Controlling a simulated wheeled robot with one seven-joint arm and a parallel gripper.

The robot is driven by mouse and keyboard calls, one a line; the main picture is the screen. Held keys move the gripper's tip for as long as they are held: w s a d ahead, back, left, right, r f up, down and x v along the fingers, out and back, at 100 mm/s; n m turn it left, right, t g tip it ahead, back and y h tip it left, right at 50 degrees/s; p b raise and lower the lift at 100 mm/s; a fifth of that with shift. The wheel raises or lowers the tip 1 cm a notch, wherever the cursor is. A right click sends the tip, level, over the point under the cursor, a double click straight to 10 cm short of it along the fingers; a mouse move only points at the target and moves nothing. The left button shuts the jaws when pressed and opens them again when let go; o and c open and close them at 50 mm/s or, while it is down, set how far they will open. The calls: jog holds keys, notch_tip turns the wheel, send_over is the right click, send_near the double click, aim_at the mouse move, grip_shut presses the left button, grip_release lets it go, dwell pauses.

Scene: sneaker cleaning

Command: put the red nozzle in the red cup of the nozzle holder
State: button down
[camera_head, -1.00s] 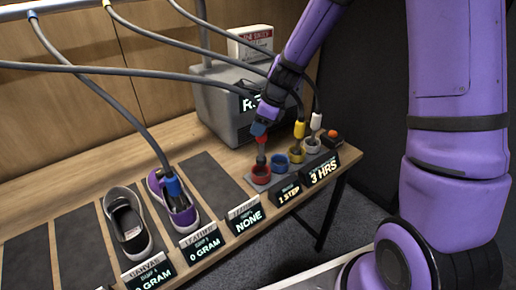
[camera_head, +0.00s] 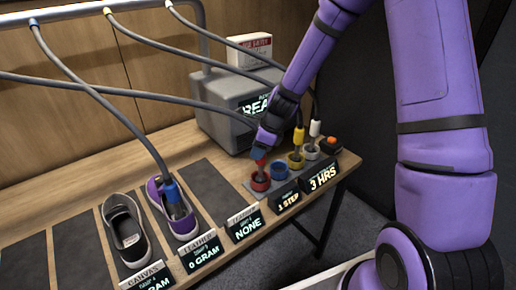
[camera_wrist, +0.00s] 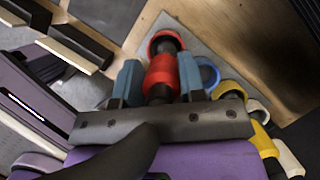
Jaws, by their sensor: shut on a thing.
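My gripper (camera_head: 262,148) is shut on the red nozzle (camera_wrist: 161,76), with one blue-grey finger on each side of it in the wrist view. In the head view the red nozzle (camera_head: 261,163) hangs upright from the fingers, right above the red cup (camera_head: 260,184). Its dark tip points down into the cup's opening. In the wrist view the tip lies inside the ring of the red cup (camera_wrist: 153,38); how deep it reaches I cannot tell. The cup is at the left end of the grey nozzle holder (camera_head: 252,189).
The blue cup (camera_head: 279,172) beside it is empty. The yellow nozzle (camera_head: 298,136) and white nozzle (camera_head: 315,129) stand in their cups. The blue nozzle (camera_head: 171,190) is in the purple shoe (camera_head: 183,224). Hoses (camera_head: 130,77) cross above the table; a grey machine (camera_head: 225,110) stands behind.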

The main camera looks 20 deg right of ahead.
jog(key=c, duration=0.7)
grip_release()
jog(key=v, duration=1.2)
jog(key=s+r+n+t+h, duration=0.1)
jog(key=s+r+n+h, duration=0.1)
jog(key=s+r+n, duration=1.05)
jog(key=s+d+r+n+t+h, duration=0.1)
jog(key=s+r+n, duration=0.2)
jog(key=s+n, duration=0.2)
jog(key=s+d+r+n+t+h, duration=0.1)
jog(key=s+d+r+n, duration=0.1)
jog(key=s+n, duration=0.4)
jog(key=s+r, duration=0.1)
jog(key=s, duration=0.3)
jog(key=shift+d+r, duration=0.25)
jog(key=shift+r, duration=0.15)
